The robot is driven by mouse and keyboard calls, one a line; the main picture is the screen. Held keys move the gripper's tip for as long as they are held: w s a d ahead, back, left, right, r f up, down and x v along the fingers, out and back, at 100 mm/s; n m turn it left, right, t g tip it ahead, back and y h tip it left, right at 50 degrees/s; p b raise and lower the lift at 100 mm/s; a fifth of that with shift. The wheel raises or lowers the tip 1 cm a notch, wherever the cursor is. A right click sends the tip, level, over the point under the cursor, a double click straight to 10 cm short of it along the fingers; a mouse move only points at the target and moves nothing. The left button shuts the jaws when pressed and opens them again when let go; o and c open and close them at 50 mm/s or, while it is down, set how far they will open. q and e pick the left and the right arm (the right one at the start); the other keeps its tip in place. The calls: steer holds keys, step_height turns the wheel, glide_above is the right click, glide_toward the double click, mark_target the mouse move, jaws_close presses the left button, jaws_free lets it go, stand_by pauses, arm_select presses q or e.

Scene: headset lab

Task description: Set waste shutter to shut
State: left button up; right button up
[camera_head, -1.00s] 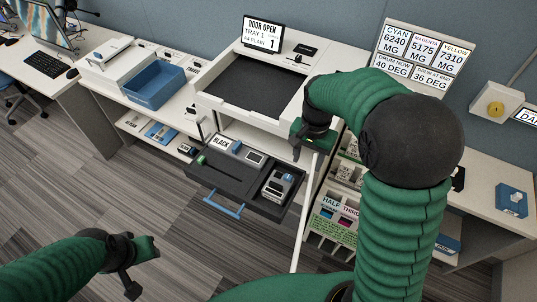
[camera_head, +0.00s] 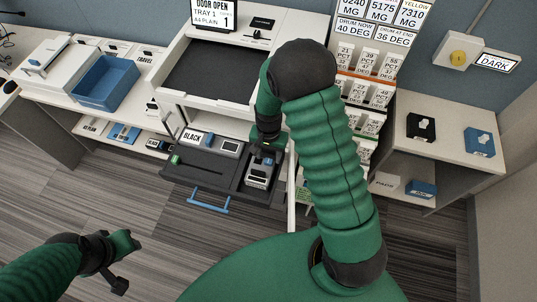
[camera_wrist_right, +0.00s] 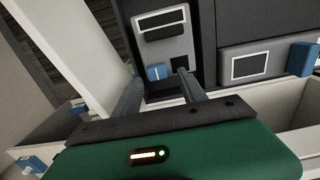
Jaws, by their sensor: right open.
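A dark drawer (camera_head: 208,166) with a blue handle (camera_head: 209,199) stands pulled out below the printer. A grey unit (camera_head: 259,174) with a dark slot sits in its right part. In the right wrist view the unit (camera_wrist_right: 165,49) carries a small blue tab (camera_wrist_right: 157,72), which may be the waste shutter's; no label confirms it. My right gripper (camera_head: 266,150) is over the unit's rear end. In its wrist view the fingers (camera_wrist_right: 160,76) are apart, around the blue tab in the picture; contact cannot be told. My left gripper (camera_head: 128,262) hangs low left, away from the drawer.
The printer's open top (camera_head: 212,70) rises behind the drawer. A white upright panel (camera_head: 292,190) stands close to the drawer's right side. Racks of labelled cartons (camera_head: 368,92) are behind my right arm. A blue bin (camera_head: 106,83) is at left. Floor before the drawer is clear.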

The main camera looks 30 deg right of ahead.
steer(key=shift+s+a+f, duration=0.1)
steer(key=shift+s+f, duration=0.05)
steer(key=shift+f, duration=0.25)
steer(key=shift+s+a, duration=0.4)
steer(key=shift+w+d, duration=0.1)
steer(key=shift+w, duration=0.15)
steer(key=c, duration=0.6)
steer(key=shift+s+d, duration=0.1)
steer(key=shift+d, duration=0.1)
jaws_close()
steer(key=shift+a, duration=0.1)
